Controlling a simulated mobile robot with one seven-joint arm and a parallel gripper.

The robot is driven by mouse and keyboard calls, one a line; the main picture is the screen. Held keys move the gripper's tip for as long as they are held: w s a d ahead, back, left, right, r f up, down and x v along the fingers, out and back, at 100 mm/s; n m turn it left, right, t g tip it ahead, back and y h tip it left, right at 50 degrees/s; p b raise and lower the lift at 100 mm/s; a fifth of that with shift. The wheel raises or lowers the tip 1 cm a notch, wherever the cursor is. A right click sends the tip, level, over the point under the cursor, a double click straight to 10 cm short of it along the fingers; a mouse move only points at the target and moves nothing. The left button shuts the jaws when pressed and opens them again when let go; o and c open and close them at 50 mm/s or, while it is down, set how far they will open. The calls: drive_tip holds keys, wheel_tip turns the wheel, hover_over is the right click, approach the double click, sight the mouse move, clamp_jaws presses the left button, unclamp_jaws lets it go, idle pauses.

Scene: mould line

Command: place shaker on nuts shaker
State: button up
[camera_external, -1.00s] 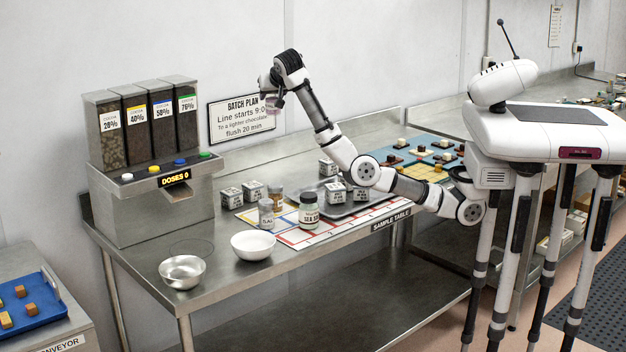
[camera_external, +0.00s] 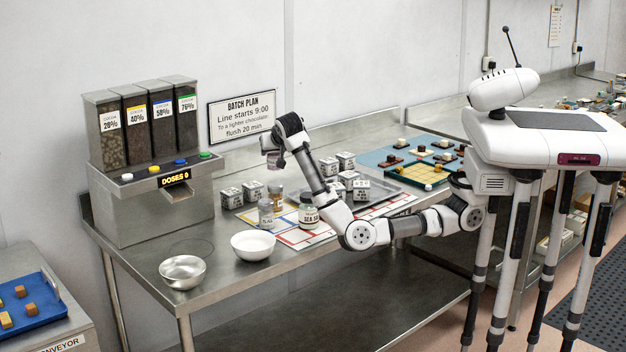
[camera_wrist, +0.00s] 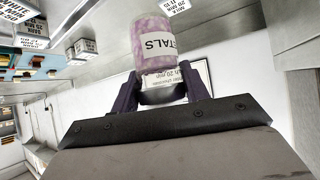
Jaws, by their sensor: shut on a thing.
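My gripper (camera_wrist: 160,90) is shut on a shaker (camera_wrist: 151,30) with pink contents and a label of which "ETALS" can be read. In the external view my gripper (camera_external: 275,157) holds it above the back of the sample table, over the small jars. On the table stand a clear shaker with a pale label (camera_external: 266,213) and, partly behind it, a jar with brownish contents (camera_external: 276,193). Their labels are too small to read, so I cannot tell which is the nuts shaker. A larger sea salt jar (camera_external: 308,215) stands to their right.
A white bowl (camera_external: 253,245) and a steel bowl (camera_external: 182,271) stand at the front left. Several labelled cubes (camera_external: 231,198) stand around the jars, some on a grey tray (camera_external: 393,199). The dispenser (camera_external: 150,205) is at the left. The batch plan sign (camera_external: 241,117) is behind.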

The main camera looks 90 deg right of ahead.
drive_tip(key=shift+f, duration=2.45)
drive_tip(key=shift+f, duration=0.2)
drive_tip(key=o, duration=1.1)
drive_tip(key=shift+r, duration=0.2)
drive_tip(key=v, duration=1.2)
drive_tip(key=shift+b, duration=0.3)
